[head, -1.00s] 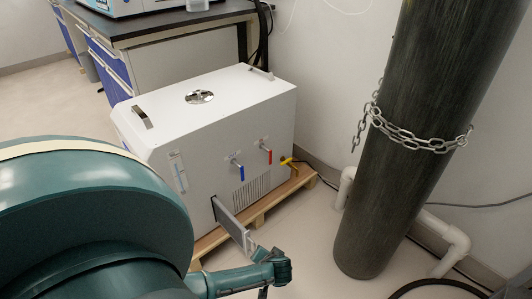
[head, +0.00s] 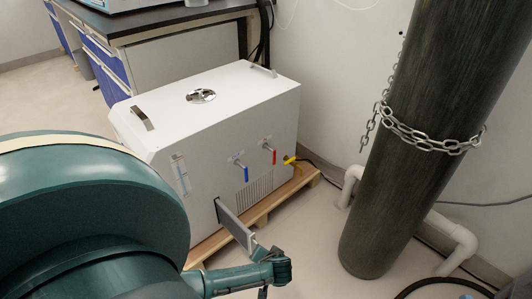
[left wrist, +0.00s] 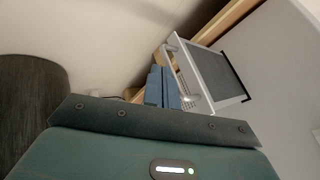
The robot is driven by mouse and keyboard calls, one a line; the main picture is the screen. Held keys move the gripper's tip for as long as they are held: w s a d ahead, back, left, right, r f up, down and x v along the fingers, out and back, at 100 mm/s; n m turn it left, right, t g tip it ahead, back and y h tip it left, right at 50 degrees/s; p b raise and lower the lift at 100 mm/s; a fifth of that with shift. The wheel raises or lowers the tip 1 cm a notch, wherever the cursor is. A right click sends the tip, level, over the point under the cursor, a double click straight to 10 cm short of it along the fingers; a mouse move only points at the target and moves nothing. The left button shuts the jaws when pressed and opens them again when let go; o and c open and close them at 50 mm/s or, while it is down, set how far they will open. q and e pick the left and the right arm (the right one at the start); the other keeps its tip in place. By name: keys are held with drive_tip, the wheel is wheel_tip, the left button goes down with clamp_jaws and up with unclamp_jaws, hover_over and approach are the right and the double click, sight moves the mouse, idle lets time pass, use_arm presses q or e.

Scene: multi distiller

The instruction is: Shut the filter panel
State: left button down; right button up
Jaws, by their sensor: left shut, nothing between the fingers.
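The filter panel (head: 236,225) is a grey flat piece standing out from a slot low in the front of a white boxy unit (head: 215,112). In the left wrist view the panel (left wrist: 217,73) shows a dark grey face in a light frame, with its edge towards my fingers. My left gripper (head: 257,250) is at the panel's outer end, shut with nothing held. Its blue fingers also show in the left wrist view (left wrist: 163,88), close beside the panel's outer edge; I cannot tell if they touch it. My right gripper is not in view.
The unit stands on a wooden pallet (head: 262,212) and carries blue-handled (head: 243,172) and red-handled (head: 271,155) valves. A dark chained cylinder (head: 402,160) stands to the right, near white pipes (head: 452,238). The floor between pallet and cylinder is clear.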

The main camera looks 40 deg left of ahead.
use_arm(q)
drive_tip(key=shift+a, duration=0.1)
drive_tip(key=a, duration=0.6)
drive_tip(key=w+a, duration=0.1)
drive_tip(key=a, duration=1.1)
drive_tip(key=shift+w+a, duration=0.25)
drive_tip(key=shift+a, duration=0.8)
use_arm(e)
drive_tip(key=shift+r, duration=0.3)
use_arm(q)
drive_tip(key=shift+w, duration=0.1)
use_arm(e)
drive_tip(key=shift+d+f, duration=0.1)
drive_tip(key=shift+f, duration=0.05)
